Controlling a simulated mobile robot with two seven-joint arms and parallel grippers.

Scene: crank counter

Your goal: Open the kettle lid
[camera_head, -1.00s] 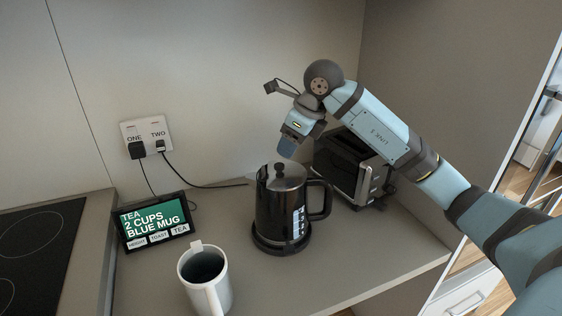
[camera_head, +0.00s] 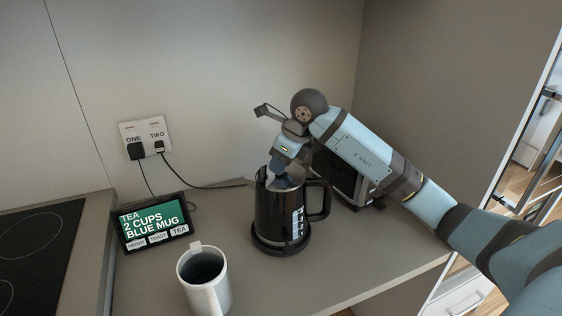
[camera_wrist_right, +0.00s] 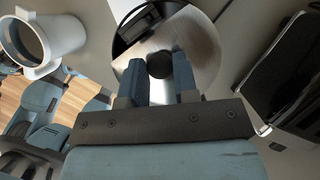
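The black kettle (camera_head: 280,214) stands upright on its round base on the counter, its handle toward the right. Its lid is on and shows as a shiny disc in the right wrist view (camera_wrist_right: 203,50). The dark round lid knob (camera_wrist_right: 159,65) sits at the lid's middle. My right gripper (camera_head: 280,178) points down onto the kettle top and hides the knob in the head view. In the wrist view its two blue fingers (camera_wrist_right: 160,72) are apart, one on each side of the knob. I cannot tell whether they touch it.
A white mug (camera_head: 205,278) stands in front, left of the kettle. A sign (camera_head: 153,222) reading "2 cups blue mug" is at the left. A black toaster (camera_head: 346,180) stands behind right, close to my right arm. A hob lies far left.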

